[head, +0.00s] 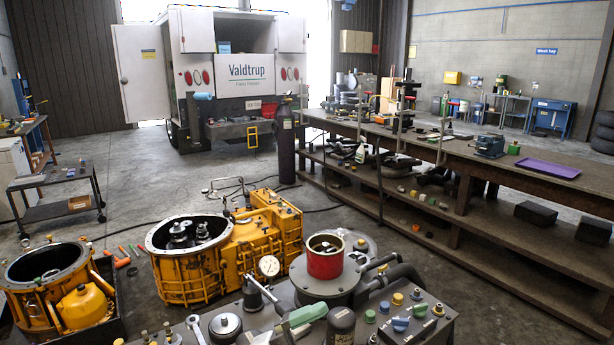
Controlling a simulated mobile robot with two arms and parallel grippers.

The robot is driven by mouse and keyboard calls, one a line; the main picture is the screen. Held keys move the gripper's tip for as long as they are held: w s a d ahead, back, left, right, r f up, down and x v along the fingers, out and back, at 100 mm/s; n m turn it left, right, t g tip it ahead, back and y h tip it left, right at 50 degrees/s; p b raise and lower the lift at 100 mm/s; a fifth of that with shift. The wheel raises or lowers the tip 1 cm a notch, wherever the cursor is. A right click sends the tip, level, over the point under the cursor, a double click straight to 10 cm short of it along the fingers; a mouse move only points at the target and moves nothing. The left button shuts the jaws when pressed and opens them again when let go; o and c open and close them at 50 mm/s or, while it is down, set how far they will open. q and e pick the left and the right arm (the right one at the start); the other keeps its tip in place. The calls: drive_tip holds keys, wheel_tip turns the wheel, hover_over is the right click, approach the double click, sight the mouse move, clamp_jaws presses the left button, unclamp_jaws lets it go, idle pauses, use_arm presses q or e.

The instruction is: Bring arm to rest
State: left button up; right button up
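Neither of my grippers and no arm shows in the head view. A yellow transmission housing (190,265) stands open at the centre left, with metal gear parts inside its round opening. A second yellow housing (45,275) sits in a dark tray (112,275) at the left, with a yellow jug-like part (84,305) beside it. A red ring-shaped part (325,262) stands on a grey round body on the near workbench (265,318).
The near bench holds a dial gauge (269,266), a green-handled tool (303,315) and several coloured caps. A long wooden workbench (480,165) with a purple tray (548,168) runs along the right. A cart (55,187) stands left. Open floor (150,180) lies before the white truck (235,65).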

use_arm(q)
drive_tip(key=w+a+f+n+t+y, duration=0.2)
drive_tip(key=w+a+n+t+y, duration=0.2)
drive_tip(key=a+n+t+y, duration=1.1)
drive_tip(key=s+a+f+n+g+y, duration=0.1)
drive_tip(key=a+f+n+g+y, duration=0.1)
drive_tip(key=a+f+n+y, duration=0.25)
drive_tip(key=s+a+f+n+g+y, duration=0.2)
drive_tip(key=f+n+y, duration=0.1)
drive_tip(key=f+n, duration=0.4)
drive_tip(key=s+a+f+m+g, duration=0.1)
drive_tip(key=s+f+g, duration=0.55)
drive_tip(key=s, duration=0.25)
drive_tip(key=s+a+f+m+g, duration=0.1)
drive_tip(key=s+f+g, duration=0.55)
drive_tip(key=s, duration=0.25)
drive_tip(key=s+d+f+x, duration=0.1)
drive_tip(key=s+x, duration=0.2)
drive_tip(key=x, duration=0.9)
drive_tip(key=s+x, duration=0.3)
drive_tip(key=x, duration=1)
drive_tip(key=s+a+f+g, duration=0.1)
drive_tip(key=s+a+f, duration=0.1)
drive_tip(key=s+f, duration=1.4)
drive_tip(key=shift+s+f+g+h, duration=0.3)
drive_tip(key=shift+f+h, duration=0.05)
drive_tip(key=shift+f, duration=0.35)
